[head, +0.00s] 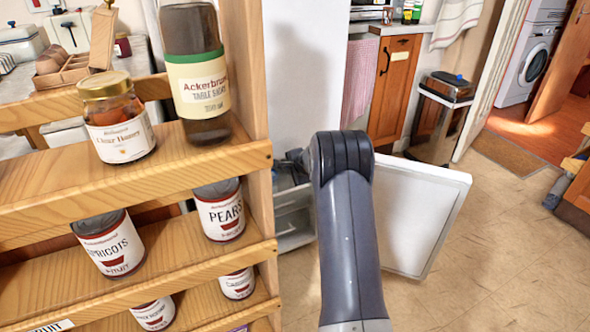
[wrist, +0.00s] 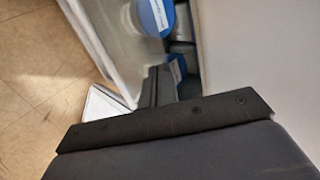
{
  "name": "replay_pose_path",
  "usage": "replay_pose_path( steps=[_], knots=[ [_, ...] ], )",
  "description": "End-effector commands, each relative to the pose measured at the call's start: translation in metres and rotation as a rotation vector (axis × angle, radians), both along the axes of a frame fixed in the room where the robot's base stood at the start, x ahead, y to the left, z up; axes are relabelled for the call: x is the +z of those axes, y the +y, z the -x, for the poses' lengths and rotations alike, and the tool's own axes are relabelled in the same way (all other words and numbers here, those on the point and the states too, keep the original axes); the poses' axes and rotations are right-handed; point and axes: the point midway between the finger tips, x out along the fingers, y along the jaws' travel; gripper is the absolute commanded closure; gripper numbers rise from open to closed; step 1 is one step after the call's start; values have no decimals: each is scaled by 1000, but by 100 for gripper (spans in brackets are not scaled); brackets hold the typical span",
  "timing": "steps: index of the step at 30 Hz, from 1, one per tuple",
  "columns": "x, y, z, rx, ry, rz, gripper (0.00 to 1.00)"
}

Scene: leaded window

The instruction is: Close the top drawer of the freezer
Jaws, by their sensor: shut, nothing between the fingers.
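The white freezer door (head: 425,215) stands open to the right of my arm in the head view. A translucent drawer (head: 293,218) sticks out to the left of my arm, partly hidden by the arm and the shelf. In the wrist view a pale drawer wall (wrist: 108,45) runs along the left, with blue-lidded tubs (wrist: 155,16) beside it. My gripper (wrist: 160,84) is shut and empty, its dark fingers over or at the drawer by the tubs. Contact with the drawer cannot be told. My gripper is hidden in the head view.
A wooden shelf (head: 110,185) with a honey jar (head: 118,120), a bottle (head: 197,75) and cans stands close on the left. The white appliance front (head: 305,65) rises behind my arm. A bin (head: 440,115) stands behind the door. Tiled floor (head: 510,250) is clear at right.

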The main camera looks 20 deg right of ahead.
Motion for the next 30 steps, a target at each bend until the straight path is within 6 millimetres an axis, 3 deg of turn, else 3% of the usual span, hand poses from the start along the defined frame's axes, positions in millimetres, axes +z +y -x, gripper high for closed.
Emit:
replay_pose_path(
  steps=[9,30],
  knots=[
    [1,1,-16,0,0,0,100],
    [-2,1,-13,1,-1,-1,100]
  ],
)
